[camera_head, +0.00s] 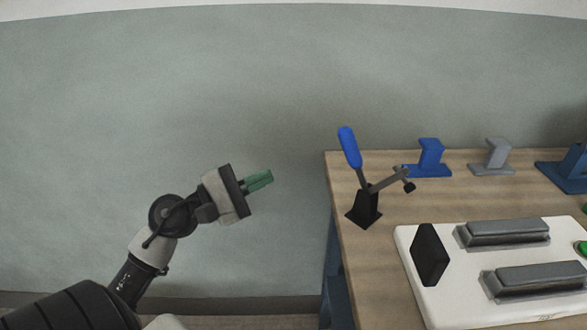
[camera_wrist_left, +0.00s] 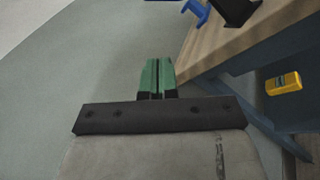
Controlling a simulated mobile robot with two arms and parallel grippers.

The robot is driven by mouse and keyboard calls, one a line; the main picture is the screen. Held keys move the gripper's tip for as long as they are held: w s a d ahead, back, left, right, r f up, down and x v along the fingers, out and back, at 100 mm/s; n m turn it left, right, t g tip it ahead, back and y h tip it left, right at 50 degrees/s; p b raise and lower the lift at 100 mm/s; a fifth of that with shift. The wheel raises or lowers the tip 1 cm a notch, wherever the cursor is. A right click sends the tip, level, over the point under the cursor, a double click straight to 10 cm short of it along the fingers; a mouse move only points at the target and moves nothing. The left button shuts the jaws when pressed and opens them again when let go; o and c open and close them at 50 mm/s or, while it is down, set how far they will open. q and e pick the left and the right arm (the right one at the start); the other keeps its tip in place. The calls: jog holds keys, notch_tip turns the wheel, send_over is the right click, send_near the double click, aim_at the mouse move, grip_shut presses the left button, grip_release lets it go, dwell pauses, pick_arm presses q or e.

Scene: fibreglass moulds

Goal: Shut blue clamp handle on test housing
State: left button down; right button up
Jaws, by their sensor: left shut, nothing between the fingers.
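The toggle clamp has a black base (camera_head: 366,207) on the wooden table's left part. Its blue handle (camera_head: 349,147) stands up, leaning slightly left, and its grey arm reaches up to the right with a dark tip. The white test housing (camera_head: 412,262) lies to the right of the clamp. My left gripper (camera_head: 261,180), with green fingers, is in the air left of the table, apart from the clamp. Its fingers (camera_wrist_left: 157,76) are shut with nothing between them in the left wrist view. My right gripper is not in view.
The wooden table (camera_head: 385,241) has its left edge between my left gripper and the clamp. A blue block (camera_head: 430,157) and a grey block (camera_head: 491,156) stand at the back. A yellow object (camera_wrist_left: 284,84) is below the table edge. The air around the gripper is free.

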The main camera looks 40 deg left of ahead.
pick_arm(q)
jog(key=m, duration=0.1)
jog(key=p, duration=0.3)
send_near(342, 145)
jog(key=w+a+f, duration=0.2)
jog(key=w, duration=0.1)
jog(key=w+d+r+p, duration=0.2)
jog(key=w+d+p, duration=0.2)
jog(key=d, duration=0.1)
jog(key=shift+p, duration=0.35)
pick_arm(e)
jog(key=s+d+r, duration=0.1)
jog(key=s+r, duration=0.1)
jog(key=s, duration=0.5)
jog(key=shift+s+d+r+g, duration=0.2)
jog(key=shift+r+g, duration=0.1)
pick_arm(q)
jog(key=shift+r+m, duration=0.3)
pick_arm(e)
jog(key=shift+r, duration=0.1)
pick_arm(q)
jog(key=shift+d+r+m, duration=0.15)
jog(key=shift+m, duration=0.15)
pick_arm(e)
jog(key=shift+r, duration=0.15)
